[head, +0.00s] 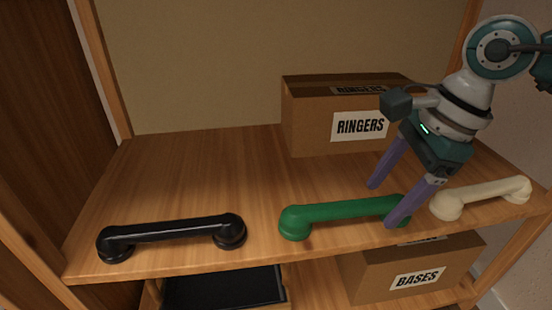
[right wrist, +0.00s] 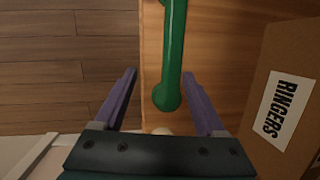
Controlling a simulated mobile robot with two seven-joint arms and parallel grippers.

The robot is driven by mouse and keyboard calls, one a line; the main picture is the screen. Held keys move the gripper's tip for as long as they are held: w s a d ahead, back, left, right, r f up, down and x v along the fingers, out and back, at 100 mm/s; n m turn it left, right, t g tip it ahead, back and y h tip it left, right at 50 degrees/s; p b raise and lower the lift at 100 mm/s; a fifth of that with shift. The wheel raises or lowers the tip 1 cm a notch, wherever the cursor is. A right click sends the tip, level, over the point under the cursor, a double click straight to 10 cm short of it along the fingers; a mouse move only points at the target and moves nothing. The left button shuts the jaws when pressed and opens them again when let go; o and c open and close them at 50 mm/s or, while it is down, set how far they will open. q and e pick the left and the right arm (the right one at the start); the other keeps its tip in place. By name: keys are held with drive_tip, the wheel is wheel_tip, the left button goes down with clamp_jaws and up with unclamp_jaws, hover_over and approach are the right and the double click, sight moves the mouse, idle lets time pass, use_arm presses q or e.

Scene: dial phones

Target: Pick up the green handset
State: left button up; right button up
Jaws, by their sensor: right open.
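The green handset (head: 338,213) lies on the wooden shelf between a black handset and a cream handset. My right gripper (head: 382,205) is open above its right end, with one purple finger on the far side and one on the near side. The near finger hides part of that end in the head view. In the right wrist view the green handset (right wrist: 172,60) runs up from between the open fingers of my right gripper (right wrist: 160,100), its rounded end nearest me. I see no grip on it. My left gripper is in neither view.
The black handset (head: 172,236) lies at the left and the cream handset (head: 482,197) at the right. A RINGERS box (head: 310,128) stands behind. A BASES box (head: 378,278) and a dark tray (head: 225,288) are on the level below. The shelf's back left is clear.

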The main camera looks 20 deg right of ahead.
sight(352, 205)
drive_tip(key=w+a, duration=0.2)
drive_tip(key=shift+w+a+b, duration=0.15)
drive_tip(key=shift+w+b, duration=0.15)
drive_tip(key=shift+b, duration=0.1)
drive_tip(key=b+x, duration=0.2)
drive_tip(key=x, duration=0.2)
drive_tip(key=shift+f+b, duration=0.3)
drive_tip(key=shift+b, duration=0.1)
drive_tip(key=shift+w+a+f, duration=0.1)
drive_tip(key=shift+f, duration=0.2)
drive_tip(key=shift+r, duration=0.1)
drive_tip(key=shift+c, duration=0.8)
clamp_jaws()
